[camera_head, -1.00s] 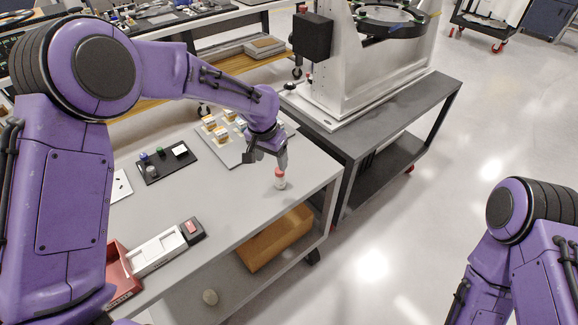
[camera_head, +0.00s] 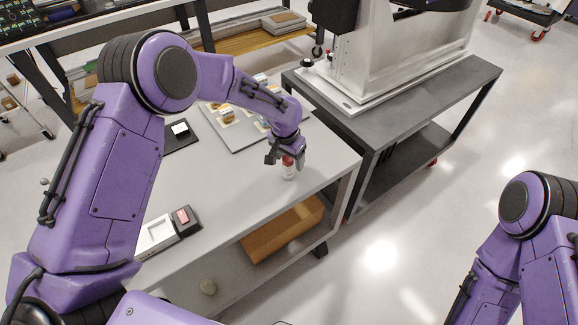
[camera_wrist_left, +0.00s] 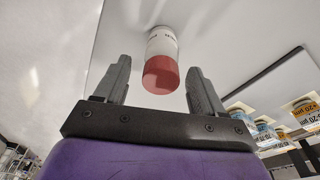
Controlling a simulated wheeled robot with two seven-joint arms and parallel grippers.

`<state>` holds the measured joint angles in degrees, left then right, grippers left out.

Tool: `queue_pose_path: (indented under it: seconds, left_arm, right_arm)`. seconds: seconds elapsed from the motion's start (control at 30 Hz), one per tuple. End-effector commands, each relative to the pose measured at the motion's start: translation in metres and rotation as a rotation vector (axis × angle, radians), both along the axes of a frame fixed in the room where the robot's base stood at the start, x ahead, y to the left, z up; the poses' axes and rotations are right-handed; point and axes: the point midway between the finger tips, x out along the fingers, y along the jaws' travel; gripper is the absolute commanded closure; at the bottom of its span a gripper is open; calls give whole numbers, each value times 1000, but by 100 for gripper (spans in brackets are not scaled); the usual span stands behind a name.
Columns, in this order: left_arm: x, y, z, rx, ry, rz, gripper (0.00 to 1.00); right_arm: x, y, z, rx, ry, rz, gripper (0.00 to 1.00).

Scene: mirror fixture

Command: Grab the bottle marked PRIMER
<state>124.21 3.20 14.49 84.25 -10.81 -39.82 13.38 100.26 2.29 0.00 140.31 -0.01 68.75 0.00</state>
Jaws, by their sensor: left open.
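A small white bottle (camera_head: 289,174) with a red cap stands upright on the grey table near its right edge. Its label is too small to read in the head view. My left gripper (camera_head: 286,158) is open at the bottle's cap, pointing down. In the left wrist view the bottle (camera_wrist_left: 163,43) shows between the two spread fingers of the left gripper (camera_wrist_left: 158,68), with gaps on both sides. Some dark lettering shows on its label, but I cannot read the word. My right arm shows at the lower right; its gripper is out of view.
A dark bench (camera_head: 405,115) with a machine stands right. A cardboard box (camera_head: 283,228) lies on the lower shelf.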

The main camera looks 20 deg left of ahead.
Motion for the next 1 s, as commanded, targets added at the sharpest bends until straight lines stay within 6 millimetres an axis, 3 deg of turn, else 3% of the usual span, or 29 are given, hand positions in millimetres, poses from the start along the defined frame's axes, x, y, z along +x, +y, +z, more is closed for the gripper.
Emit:
queue_pose_path:
  seconds: [0.07, 0.2, 0.43, 0.47, 0.6, 0.63, 1.0]
  left_arm:
    - [-3, 1, -11, 1, 6, 0, 31]
    - [1, 0, -32, 0, 1, 1, 31]
    - [1, 1, -36, 0, -1, 2, 31]
    - [1, 1, -36, 0, -1, 2, 37]
    - [1, 1, -36, 0, -1, 3, 83]
    - [1, 1, -35, 0, -1, 3, 90]
    - [2, 1, -29, 0, -3, 3, 90]
  right_arm:
    - [0, 0, 14, 0, 0, 0, 27]
    - [0, 0, 15, 1, 1, 0, 27]
    - [0, 0, 14, 0, 1, 0, 27]
    - [0, 0, 14, 1, 1, 0, 27]
    - [0, 0, 14, 1, 1, 0, 27]
    - [0, 0, 14, 1, 1, 0, 27]
    - [0, 0, 12, 1, 1, 0, 27]
